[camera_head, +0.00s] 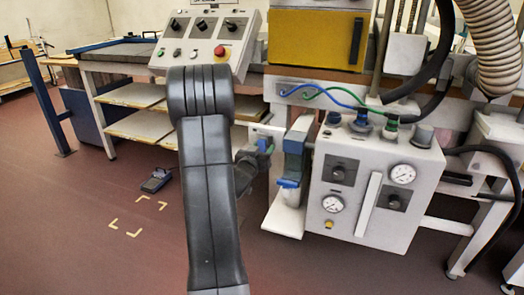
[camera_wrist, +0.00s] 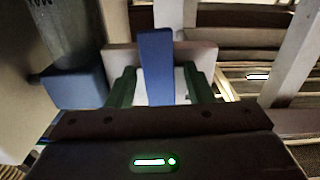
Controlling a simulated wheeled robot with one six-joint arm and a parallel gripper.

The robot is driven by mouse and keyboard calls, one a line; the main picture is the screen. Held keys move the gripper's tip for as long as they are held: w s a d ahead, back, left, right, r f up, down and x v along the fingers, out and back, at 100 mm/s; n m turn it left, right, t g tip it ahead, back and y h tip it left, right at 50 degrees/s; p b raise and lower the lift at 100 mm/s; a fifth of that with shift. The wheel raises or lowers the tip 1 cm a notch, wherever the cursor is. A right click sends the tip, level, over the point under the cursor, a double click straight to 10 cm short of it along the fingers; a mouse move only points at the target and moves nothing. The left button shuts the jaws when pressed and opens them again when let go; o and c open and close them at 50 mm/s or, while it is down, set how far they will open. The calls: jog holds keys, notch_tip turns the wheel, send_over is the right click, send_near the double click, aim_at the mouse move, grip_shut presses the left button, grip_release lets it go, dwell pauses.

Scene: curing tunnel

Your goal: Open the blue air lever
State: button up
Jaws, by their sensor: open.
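The blue air lever (camera_wrist: 156,66) stands upright in the wrist view, in front of a pale plate (camera_wrist: 118,56). My gripper (camera_wrist: 161,82) is open, with one green finger on each side of the lever. A gap shows between the lever and each finger. In the head view my gripper (camera_head: 258,152) is at the pale plate (camera_head: 265,132), left of the white gauge box. There the lever is small and mostly hidden by my gripper.
A blue-topped cylinder unit (camera_head: 295,145) stands close right of my gripper; its blue part (camera_wrist: 75,88) shows at left in the wrist view. The white gauge box (camera_head: 345,160) is farther right. A button panel (camera_head: 205,42) is above. Open floor (camera_head: 90,215) lies left.

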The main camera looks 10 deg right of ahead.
grip_shut()
jog(key=shift+d, duration=0.1)
dwell(0.4)
jog(key=n+p, duration=0.2)
jog(key=n, duration=0.2)
jog(key=shift+s+d+r+p, duration=0.15)
jog(key=shift+d+r+p, duration=0.1)
jog(key=shift+p, duration=0.15)
jog(key=n, duration=0.1)
jog(key=n+p, duration=0.1)
jog(key=n, duration=0.1)
jog(key=n+p, duration=0.1)
jog(key=shift+s+d+r+n, duration=0.2)
jog(key=shift+d+n, duration=0.05)
jog(key=shift+n, duration=0.05)
jog(key=n+p, duration=0.1)
jog(key=n, duration=0.1)
jog(key=n+p, duration=0.1)
jog(key=n, duration=0.1)
jog(key=shift+s+d+r+p, duration=0.1)
jog(key=shift+d+r+p, duration=0.05)
jog(key=shift+r+p, duration=0.25)
jog(key=shift+r+n+p, duration=0.15)
jog(key=shift+n+p, duration=0.8)
jog(key=shift+n, duration=1.25)
